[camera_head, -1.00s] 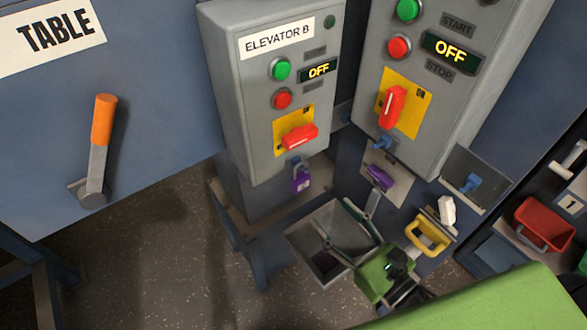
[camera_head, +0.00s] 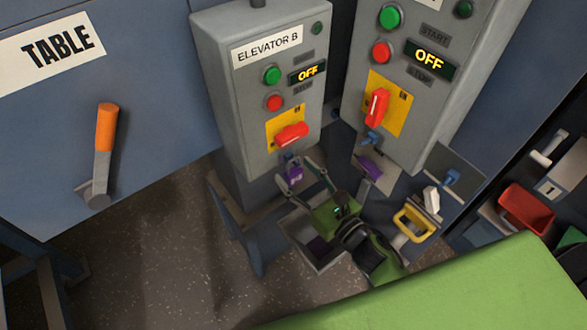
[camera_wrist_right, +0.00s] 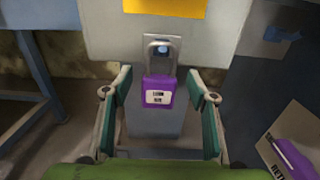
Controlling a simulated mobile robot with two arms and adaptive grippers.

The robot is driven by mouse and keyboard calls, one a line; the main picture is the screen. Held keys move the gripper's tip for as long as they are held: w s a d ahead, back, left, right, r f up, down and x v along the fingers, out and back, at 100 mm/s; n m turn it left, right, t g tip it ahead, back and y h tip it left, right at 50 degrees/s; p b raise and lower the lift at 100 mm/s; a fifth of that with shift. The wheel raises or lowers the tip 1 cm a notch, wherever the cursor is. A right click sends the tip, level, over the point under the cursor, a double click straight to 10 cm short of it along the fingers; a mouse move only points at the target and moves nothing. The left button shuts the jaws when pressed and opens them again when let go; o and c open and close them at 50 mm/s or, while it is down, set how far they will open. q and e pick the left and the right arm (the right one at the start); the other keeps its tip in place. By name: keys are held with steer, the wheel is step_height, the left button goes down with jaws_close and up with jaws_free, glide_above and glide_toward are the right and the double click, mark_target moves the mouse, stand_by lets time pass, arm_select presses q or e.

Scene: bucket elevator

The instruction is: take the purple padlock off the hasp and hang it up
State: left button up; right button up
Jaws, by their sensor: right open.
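A purple padlock (camera_head: 293,175) hangs on the hasp (camera_head: 290,158) under the red handle of the ELEVATOR B box; in the right wrist view the padlock (camera_wrist_right: 160,93) hangs upright below the metal hasp (camera_wrist_right: 162,50). My right gripper (camera_head: 298,180) is open just in front of it. In the right wrist view its two fingers stand left and right of the padlock, with a gap on each side. A second purple padlock (camera_head: 370,168) is on a plate to the right, also in the right wrist view (camera_wrist_right: 293,158). My left gripper is not in view.
The ELEVATOR B box (camera_head: 240,110) and a second control box (camera_head: 430,100), both reading OFF, stand close together. An open grey bin (camera_head: 328,262) lies below my right gripper. A yellow padlock-like piece (camera_head: 412,228) and red container (camera_head: 527,208) are at right.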

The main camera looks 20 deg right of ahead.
steer(key=shift+w+a, duration=0.2)
steer(key=shift+w, duration=0.3)
steer(key=shift+s, duration=0.1)
steer(key=c, duration=1.3)
steer(key=shift+o, duration=0.2)
